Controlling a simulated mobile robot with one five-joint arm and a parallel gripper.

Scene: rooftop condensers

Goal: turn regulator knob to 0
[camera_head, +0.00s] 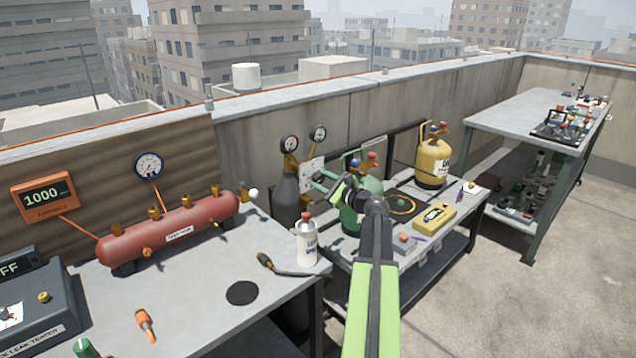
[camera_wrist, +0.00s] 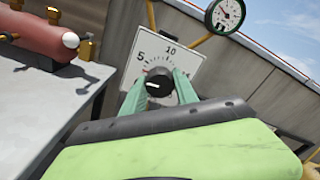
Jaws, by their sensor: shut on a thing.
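The regulator knob (camera_wrist: 158,82) is a dark round knob with a pale pointer line, on a white dial plate (camera_wrist: 172,56) with a printed scale; 5 and 10 are readable. The dial plate also shows edge-on in the head view (camera_head: 313,172), in front of the dark grey cylinder (camera_head: 285,195). My gripper (camera_wrist: 160,85) has its two green fingers on either side of the knob and is shut on it. In the head view my gripper (camera_head: 318,186) reaches left to the plate, and the knob is hidden there. The pointer's exact reading is too small to tell.
Two gauges (camera_head: 289,143) stand above the plate. A green cylinder (camera_head: 352,215) is close behind my arm, and a yellow cylinder (camera_head: 432,162) stands further right. A white bottle (camera_head: 307,245) stands on the near bench (camera_head: 200,290). A red manifold (camera_head: 170,228) lies left.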

